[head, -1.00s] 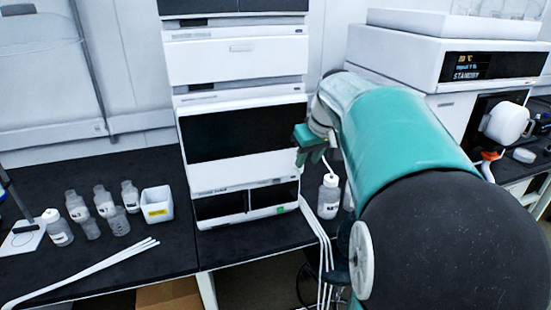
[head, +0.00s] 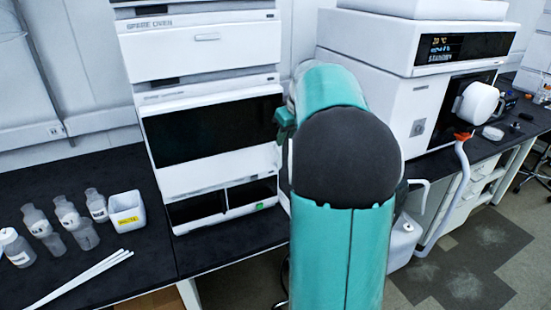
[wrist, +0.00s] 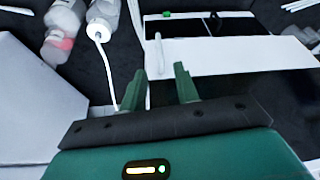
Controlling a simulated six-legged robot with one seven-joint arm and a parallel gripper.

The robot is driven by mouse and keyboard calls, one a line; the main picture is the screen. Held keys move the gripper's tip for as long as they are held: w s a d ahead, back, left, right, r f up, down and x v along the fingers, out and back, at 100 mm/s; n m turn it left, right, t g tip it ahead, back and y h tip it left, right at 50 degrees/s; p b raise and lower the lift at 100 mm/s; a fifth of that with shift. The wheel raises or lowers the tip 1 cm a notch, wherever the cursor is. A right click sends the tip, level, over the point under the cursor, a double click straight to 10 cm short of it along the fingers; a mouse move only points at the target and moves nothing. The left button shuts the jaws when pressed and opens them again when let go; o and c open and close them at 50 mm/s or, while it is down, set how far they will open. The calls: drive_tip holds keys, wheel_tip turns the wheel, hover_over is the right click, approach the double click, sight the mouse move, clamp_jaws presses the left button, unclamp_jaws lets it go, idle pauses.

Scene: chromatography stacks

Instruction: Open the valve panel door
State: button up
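A white instrument stack (head: 205,62) stands on the bench in the head view. Its middle module has a wide dark front panel (head: 205,132) in a white frame; I cannot read a label that marks it as the valve panel door. My gripper (head: 284,122) is at the right edge of this module, partly hidden by my arm. The stack's white front (wrist: 235,52) lies just beyond and to the right of the fingertips. I cannot tell whether they touch it.
Several bottles (head: 68,215), a white tub (head: 127,210) and white tubes (head: 82,280) lie on the bench at left. A white instrument (head: 390,85) stands at right. Bottles (wrist: 62,35) and a capped bottle with tubing (wrist: 99,30) are close to the gripper in the wrist view.

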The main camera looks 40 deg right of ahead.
sight(279, 166)
drive_tip(key=x, duration=1)
drive_tip(key=shift+f, duration=0.35)
drive_tip(key=shift+s, duration=0.1)
clamp_jaws()
